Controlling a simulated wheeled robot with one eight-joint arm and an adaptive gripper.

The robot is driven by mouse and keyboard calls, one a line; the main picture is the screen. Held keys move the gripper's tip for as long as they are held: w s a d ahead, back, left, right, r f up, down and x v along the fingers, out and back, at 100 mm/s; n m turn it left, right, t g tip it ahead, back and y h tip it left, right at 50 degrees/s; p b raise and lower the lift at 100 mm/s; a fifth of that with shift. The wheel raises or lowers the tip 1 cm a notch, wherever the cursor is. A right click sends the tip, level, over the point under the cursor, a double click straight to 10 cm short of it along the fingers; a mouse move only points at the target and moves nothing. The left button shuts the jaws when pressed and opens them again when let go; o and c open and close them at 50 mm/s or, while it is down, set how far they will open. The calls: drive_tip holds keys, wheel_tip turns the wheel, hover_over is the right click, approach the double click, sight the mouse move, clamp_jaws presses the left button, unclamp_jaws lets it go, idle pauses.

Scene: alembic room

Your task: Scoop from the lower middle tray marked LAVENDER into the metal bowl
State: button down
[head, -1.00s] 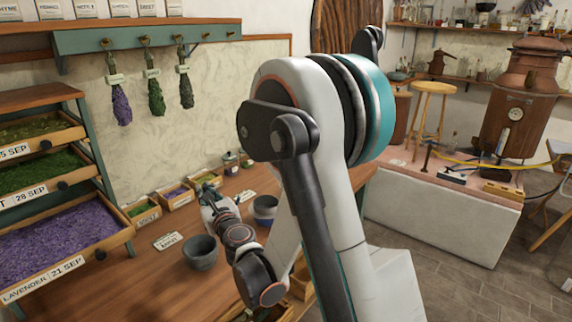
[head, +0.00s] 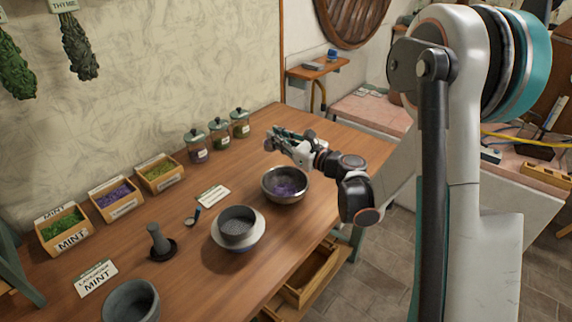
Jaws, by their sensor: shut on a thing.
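The metal bowl (head: 301,197) stands on the table right of the middle, with purple lavender (head: 284,187) inside. My gripper (head: 277,143) is above and behind the bowl, pointing left. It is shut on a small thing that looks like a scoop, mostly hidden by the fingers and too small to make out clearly. Whether it carries any lavender I cannot tell.
A grey sieve (head: 237,224) sits in a white bowl (head: 238,244) left of the metal bowl. A pestle (head: 158,240), mortar (head: 131,301), labelled boxes (head: 116,196) and lidded jars (head: 219,134) stand farther left and behind. An open drawer (head: 307,277) juts out in front.

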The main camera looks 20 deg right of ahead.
drive_tip(key=s+f+n+g+p, duration=0.2)
drive_tip(key=s+f+n+g, duration=0.2)
drive_tip(key=f+g, duration=0.1)
drive_tip(key=shift+f+n+g+y, duration=0.3)
drive_tip(key=shift+f+y, duration=0.1)
idle(0.8)
drive_tip(key=shift+g+h+p, duration=0.3)
drive_tip(key=shift+h+p, duration=0.2)
drive_tip(key=shift+p, duration=0.4)
drive_tip(key=shift+d+f+n+g+h+p, duration=0.1)
drive_tip(key=shift+n+g+h+p, duration=0.5)
drive_tip(key=shift+h+p, duration=0.9)
drive_tip(key=shift+f+n+g+h+p, duration=0.1)
drive_tip(key=shift+n+g+h+p, duration=0.5)
drive_tip(key=shift+h+p, duration=0.85)
drive_tip(key=shift+h, duration=0.25)
